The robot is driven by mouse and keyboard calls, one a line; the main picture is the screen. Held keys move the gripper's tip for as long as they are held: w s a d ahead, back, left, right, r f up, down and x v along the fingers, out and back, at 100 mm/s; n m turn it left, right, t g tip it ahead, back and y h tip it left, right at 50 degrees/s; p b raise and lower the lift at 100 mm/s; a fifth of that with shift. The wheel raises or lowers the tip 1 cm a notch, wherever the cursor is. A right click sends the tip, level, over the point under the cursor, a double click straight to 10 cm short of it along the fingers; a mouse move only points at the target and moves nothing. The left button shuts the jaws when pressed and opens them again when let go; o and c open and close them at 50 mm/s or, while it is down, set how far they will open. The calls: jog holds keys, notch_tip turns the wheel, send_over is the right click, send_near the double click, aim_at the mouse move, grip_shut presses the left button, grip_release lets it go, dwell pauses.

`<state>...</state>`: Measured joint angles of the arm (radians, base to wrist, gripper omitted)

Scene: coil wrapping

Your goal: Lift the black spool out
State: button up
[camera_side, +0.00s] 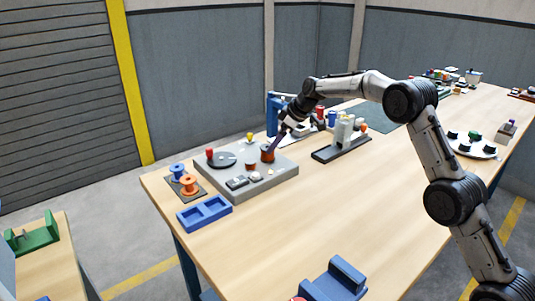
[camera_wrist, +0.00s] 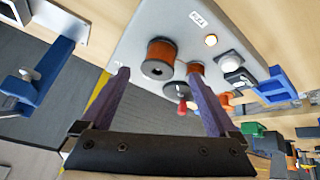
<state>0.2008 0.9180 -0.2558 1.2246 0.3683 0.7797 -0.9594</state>
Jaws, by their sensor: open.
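A copper-wound spool with a dark grey end face (camera_wrist: 160,56) stands upright on the grey machine plate; I take it for the black spool. In the side view, the spool (camera_side: 267,155) stands near the plate's back right corner. My gripper (camera_side: 272,147) is just above it, tilted, with purple fingers. In the wrist view, my gripper's fingers (camera_wrist: 158,76) are spread apart with nothing clamped between them. The spool lies beyond the fingertips, between their lines; whether a finger touches it I cannot tell.
The grey plate (camera_side: 281,172) also carries a smaller copper coil (camera_side: 250,166), a dark disc (camera_side: 221,159) with a red knob, and a yellow knob (camera_side: 249,136). A blue post (camera_side: 272,116) stands close behind. A blue tray (camera_side: 204,213) lies in front; the table's middle is clear.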

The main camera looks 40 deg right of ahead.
jog(key=shift+x, duration=2.35)
jog(key=shift+w+r, duration=0.1)
jog(key=shift+r, duration=0.05)
jog(key=c, duration=1.5)
